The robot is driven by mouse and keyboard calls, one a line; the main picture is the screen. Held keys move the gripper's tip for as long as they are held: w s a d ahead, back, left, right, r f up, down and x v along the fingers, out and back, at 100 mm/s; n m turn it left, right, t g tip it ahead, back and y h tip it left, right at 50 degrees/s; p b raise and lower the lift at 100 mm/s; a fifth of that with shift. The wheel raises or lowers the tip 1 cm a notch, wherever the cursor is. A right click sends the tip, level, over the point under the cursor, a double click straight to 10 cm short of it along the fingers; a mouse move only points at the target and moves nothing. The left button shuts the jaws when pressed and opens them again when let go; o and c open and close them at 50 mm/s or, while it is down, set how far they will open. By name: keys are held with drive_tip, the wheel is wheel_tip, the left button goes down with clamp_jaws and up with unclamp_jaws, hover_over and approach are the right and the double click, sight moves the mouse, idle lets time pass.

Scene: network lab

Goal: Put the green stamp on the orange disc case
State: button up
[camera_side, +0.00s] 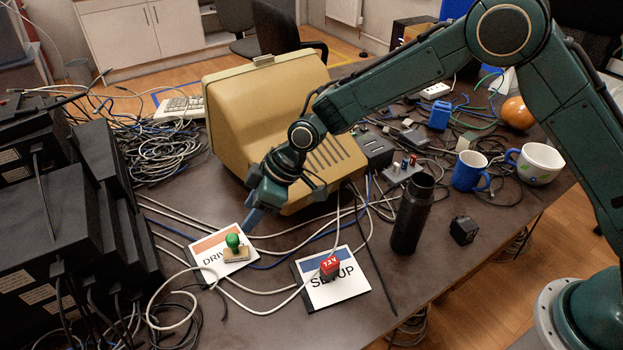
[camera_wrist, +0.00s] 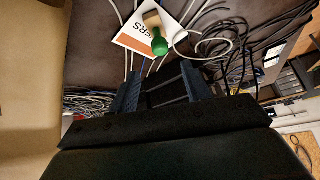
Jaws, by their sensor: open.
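The green stamp (camera_side: 234,242) has a green knob and a pale wooden base. It stands upright on the right part of the orange disc case (camera_side: 206,262), a white case with an orange band and dark lettering. In the wrist view the stamp's green knob (camera_wrist: 158,44) and wooden base (camera_wrist: 152,19) overlap the case (camera_wrist: 132,38) near its edge. My gripper (camera_side: 256,214) is open and empty, above and slightly right of the stamp, apart from it. In the wrist view its fingers (camera_wrist: 163,86) point toward the stamp.
A beige monitor (camera_side: 270,110) stands behind my gripper. Cables cross the table around the cases. A black bottle (camera_side: 410,215) and blue mug (camera_side: 468,172) stand right.

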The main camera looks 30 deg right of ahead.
drive_tip(key=s+d+r+m+t+h, duration=0.1)
drive_tip(key=s+d+r+m+h, duration=0.3)
drive_tip(key=d+r, duration=0.6)
drive_tip(key=s+d+r+m+t+y, duration=0.1)
drive_tip(key=s+d+r, duration=0.5)
drive_tip(key=d+r, duration=0.45)
drive_tip(key=s+d+m+h, duration=0.1)
drive_tip(key=s+d+m, duration=0.1)
drive_tip(key=s+d, duration=0.2)
drive_tip(key=s+d+r+m+h, duration=0.1)
drive_tip(key=s+d, duration=0.3)
drive_tip(key=s, duration=0.7)
drive_tip(key=s+d+r+m+h, duration=0.1)
drive_tip(key=s+d+m, duration=0.3)
drive_tip(key=s, duration=0.4)
drive_tip(key=shift+d+r+t, duration=0.25)
drive_tip(key=shift+t, duration=0.15)
drive_tip(key=shift+w, duration=0.1)
